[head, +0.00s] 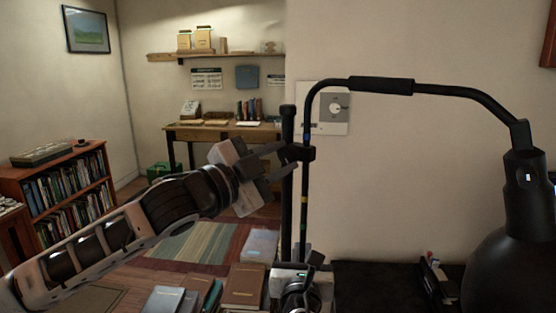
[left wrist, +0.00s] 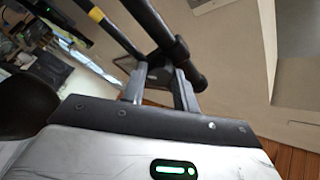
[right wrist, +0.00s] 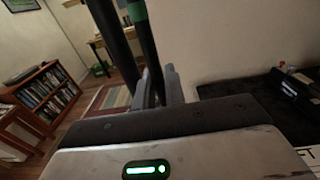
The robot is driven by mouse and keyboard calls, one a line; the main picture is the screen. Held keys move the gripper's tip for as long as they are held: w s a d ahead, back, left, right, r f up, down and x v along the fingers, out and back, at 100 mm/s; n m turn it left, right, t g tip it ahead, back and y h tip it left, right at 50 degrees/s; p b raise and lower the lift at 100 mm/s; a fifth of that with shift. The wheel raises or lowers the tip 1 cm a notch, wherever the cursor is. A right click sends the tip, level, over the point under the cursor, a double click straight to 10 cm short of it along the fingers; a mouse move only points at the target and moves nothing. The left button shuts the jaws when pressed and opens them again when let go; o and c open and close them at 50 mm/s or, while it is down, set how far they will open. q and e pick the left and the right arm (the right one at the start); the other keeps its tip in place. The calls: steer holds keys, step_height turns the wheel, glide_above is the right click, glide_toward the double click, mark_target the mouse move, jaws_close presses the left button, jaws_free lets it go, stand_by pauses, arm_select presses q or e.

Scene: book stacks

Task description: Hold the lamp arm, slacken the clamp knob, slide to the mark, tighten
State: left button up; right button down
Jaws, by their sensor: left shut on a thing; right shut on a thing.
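The black lamp arm (head: 305,180) rises as a thin tube beside a thicker post (head: 287,190), then bends right to the dark lamp head (head: 515,245). A clamp (head: 300,152) joins tube and post. A yellow band (head: 304,199) marks the tube below the clamp; a green band (right wrist: 137,10) shows in the right wrist view. My left gripper (head: 283,163) is shut at the clamp's left side, on the clamp knob, which its fingers mostly hide; its fingers also show in the left wrist view (left wrist: 158,88). My right gripper (right wrist: 157,88) is shut on the tube low down, below the green band.
A bookcase (head: 65,190) and a desk (head: 220,132) are farther back. The wall behind the lamp carries a pale panel (head: 325,122).

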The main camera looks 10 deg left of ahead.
arm_select(q)
steer(key=shift+f+m, duration=0.15)
steer(key=shift+m, duration=0.45)
arm_select(e)
steer(key=shift+d+r, duration=0.1)
steer(key=shift+r, duration=0.1)
arm_select(q)
steer(key=o, duration=1)
steer(key=shift+c, duration=0.2)
steer(key=shift+a, duration=0.1)
steer(key=v, duration=1.2)
steer(key=shift+r, duration=0.25)
